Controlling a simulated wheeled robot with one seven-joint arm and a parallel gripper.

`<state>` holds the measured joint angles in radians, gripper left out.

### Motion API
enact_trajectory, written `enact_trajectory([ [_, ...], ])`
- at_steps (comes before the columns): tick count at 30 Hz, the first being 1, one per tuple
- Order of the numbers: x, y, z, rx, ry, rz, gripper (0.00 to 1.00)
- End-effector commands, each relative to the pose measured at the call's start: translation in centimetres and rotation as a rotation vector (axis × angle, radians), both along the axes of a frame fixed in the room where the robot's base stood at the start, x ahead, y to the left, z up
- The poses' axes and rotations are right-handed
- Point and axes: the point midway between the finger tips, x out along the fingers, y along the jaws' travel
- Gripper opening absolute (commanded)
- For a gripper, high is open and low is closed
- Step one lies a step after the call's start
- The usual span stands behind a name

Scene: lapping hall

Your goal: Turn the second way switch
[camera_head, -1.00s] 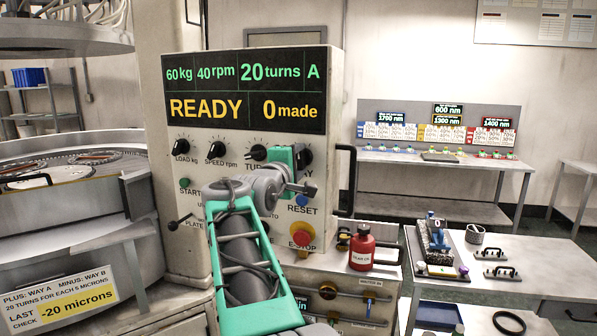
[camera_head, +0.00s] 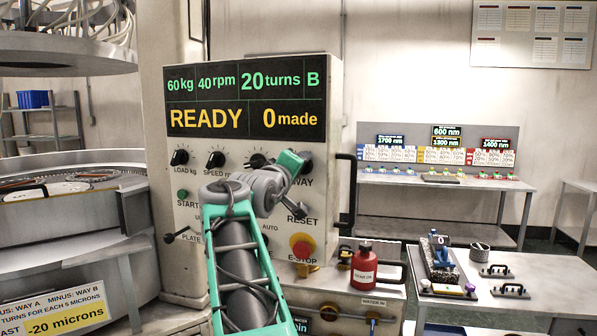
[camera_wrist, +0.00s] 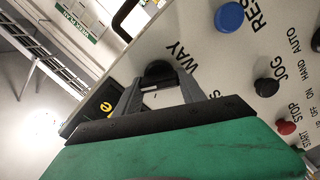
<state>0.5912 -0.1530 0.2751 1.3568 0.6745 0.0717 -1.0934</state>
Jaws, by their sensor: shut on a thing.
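The way switch (camera_wrist: 157,70) is a black knob on the cream control panel, with the WAY label beside it in the wrist view. My gripper (camera_wrist: 160,82) is shut on this knob, its two grey fingers on either side of it. In the head view the knob (camera_head: 306,161) shows partly behind my green gripper body. The display (camera_head: 246,101) reads 60 kg, 40 rpm, 20 turns, B, with READY and 0 made below. A yellow label (camera_head: 62,311) on the machine reads "-20 microns" and links plus to way A, minus to way B.
The LOAD (camera_head: 180,157), SPEED (camera_head: 216,159) and TURNS (camera_head: 257,161) knobs sit left of the switch. A red E-STOP button (camera_head: 302,244) is below. A black handle (camera_head: 346,185) sticks out right of the panel. A red bottle (camera_head: 364,265) stands below right.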

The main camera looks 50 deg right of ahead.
Motion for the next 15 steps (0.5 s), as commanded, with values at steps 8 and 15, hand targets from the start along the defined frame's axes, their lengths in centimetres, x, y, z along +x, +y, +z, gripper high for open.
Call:
enact_trajectory([
  [8,0.02,0.00,-0.09,0.004,-0.005,0.000,0.07],
  [15,0.01,-0.01,-0.08,0.003,-0.004,0.000,0.58],
])
